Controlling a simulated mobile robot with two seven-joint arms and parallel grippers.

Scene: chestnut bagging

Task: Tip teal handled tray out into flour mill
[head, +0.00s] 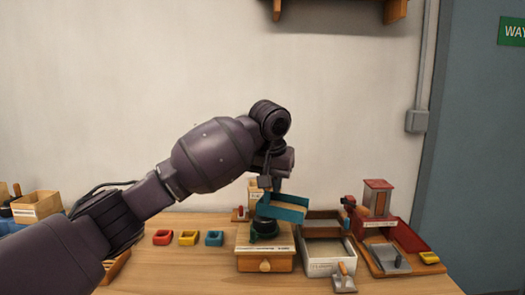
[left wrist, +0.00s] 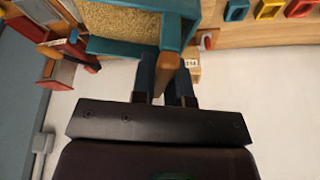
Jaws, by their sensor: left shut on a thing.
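The teal handled tray (head: 283,208) is held in the air, tilted, just above the flour mill. The left wrist view shows the tray (left wrist: 172,30) with tan grainy stuff in it. My left gripper (left wrist: 165,80) is shut on its brown handle (left wrist: 167,66); in the head view the gripper (head: 266,183) is above the tray. The flour mill looks to be the wooden box (head: 250,262) with a drawer, a round knob and a dark green top. The tray hides part of that top. My right gripper is not in view.
Small red (head: 163,237), yellow (head: 188,237) and blue (head: 214,238) moulds lie left of the mill. A white-walled box (head: 322,267) stands close right of it. A red-topped device (head: 378,198) is further right. A wooden box (head: 37,206) stands far left.

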